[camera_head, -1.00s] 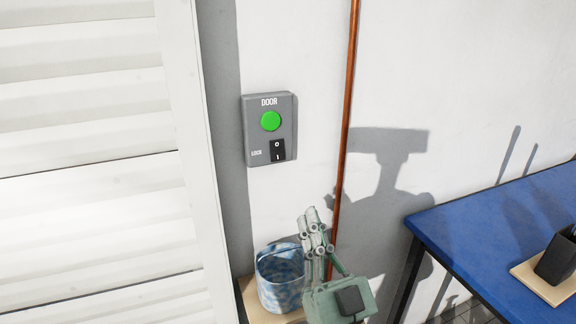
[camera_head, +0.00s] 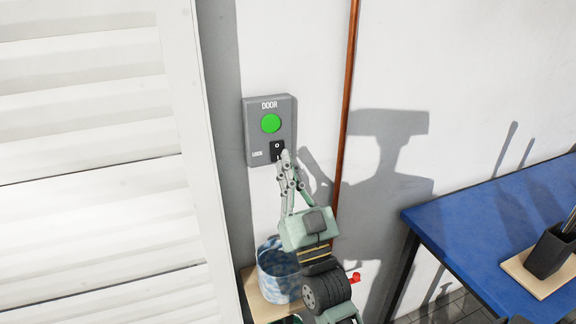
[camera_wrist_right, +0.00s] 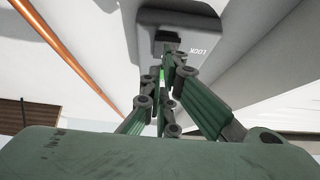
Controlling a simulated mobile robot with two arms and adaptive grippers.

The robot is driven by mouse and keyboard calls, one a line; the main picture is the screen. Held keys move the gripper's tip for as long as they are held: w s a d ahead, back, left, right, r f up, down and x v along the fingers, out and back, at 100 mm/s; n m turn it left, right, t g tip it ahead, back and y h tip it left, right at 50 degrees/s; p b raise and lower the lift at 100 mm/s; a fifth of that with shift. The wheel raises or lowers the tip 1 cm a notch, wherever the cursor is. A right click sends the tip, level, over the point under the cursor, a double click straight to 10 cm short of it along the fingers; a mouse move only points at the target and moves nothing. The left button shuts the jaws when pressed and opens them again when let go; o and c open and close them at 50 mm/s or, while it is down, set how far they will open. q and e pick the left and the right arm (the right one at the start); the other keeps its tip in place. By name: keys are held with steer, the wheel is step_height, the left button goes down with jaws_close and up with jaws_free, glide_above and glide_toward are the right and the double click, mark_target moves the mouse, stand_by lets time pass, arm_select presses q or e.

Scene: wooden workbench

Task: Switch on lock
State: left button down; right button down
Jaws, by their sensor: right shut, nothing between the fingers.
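The grey door control box (camera_head: 287,128) is on the white wall, with a round green button (camera_head: 271,123) under the word DOOR. Below it is the black lock rocker switch (camera_head: 276,148), marked 0 at the top and 1 at the bottom. My right gripper (camera_head: 285,156) is shut and empty, its fingertips over the lower part of the switch and hiding some of it. In the right wrist view the closed fingertips (camera_wrist_right: 170,48) reach up to the box beside the LOCK label; whether they touch the switch I cannot tell. My left gripper is not in view.
A white slatted door (camera_head: 90,150) fills the left. A copper pipe (camera_head: 346,110) runs down the wall right of the box. A blue-white pot (camera_head: 277,272) stands below on a wooden surface. A blue table (camera_head: 490,215) with a dark holder (camera_head: 548,252) is at the right.

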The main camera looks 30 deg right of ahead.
steer(key=b, duration=0.1)
steer(key=w+t+b, duration=0.1)
steer(key=b, duration=0.1)
steer(key=shift+d+f, duration=0.15)
steer(key=shift+f, duration=0.2)
steer(key=v, duration=1.2)
steer(key=shift+f, duration=0.15)
